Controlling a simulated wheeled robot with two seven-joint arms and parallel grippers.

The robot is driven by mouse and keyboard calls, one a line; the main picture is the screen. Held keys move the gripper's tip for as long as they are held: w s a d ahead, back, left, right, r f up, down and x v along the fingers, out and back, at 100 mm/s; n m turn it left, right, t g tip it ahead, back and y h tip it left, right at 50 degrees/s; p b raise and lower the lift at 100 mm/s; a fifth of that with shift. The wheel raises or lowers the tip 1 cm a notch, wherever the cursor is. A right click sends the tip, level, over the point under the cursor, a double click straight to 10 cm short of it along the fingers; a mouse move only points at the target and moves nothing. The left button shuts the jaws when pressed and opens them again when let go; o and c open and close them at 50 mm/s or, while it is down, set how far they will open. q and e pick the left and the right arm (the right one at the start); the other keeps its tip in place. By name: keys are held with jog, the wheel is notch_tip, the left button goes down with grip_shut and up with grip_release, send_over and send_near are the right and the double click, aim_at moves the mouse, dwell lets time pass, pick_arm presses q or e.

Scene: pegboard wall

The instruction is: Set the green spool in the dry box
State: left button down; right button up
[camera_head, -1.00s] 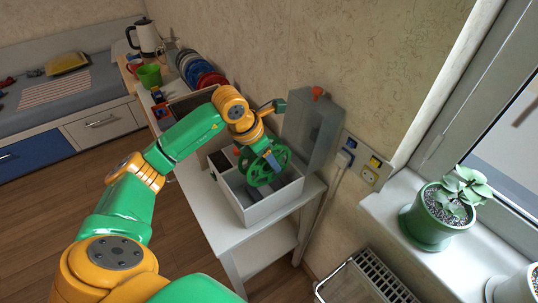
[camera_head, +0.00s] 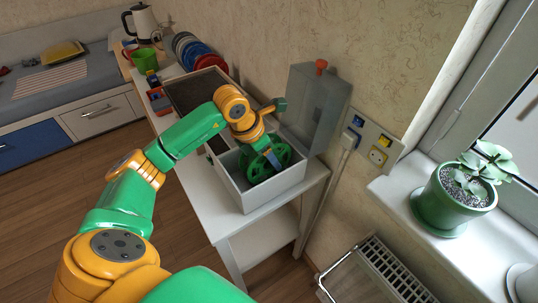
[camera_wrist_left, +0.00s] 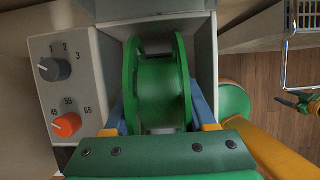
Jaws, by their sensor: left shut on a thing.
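The green spool (camera_head: 256,172) is upright inside the white dry box (camera_head: 252,200), lower part hidden by the front wall. In the left wrist view the spool (camera_wrist_left: 158,88) sits between the box's side walls (camera_wrist_left: 204,62). My left gripper (camera_head: 270,153) is shut on the spool, with a blue finger (camera_wrist_left: 205,108) at each side of it. Whether the spool touches the box floor is hidden. The box's grey translucent lid (camera_head: 312,108) stands open at the back.
A control panel with a grey knob (camera_wrist_left: 55,69) and an orange knob (camera_wrist_left: 65,124) is beside the spool compartment. A row of spools (camera_head: 195,52) stands at the back of the white table (camera_head: 225,228). A socket (camera_head: 354,121), radiator (camera_head: 375,275) and potted plant (camera_head: 450,205) are to the right.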

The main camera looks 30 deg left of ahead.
pick_arm(q)
jog(key=shift+c, duration=0.7)
grip_release()
jog(key=v, duration=0.7)
jog(key=shift+b, duration=0.35)
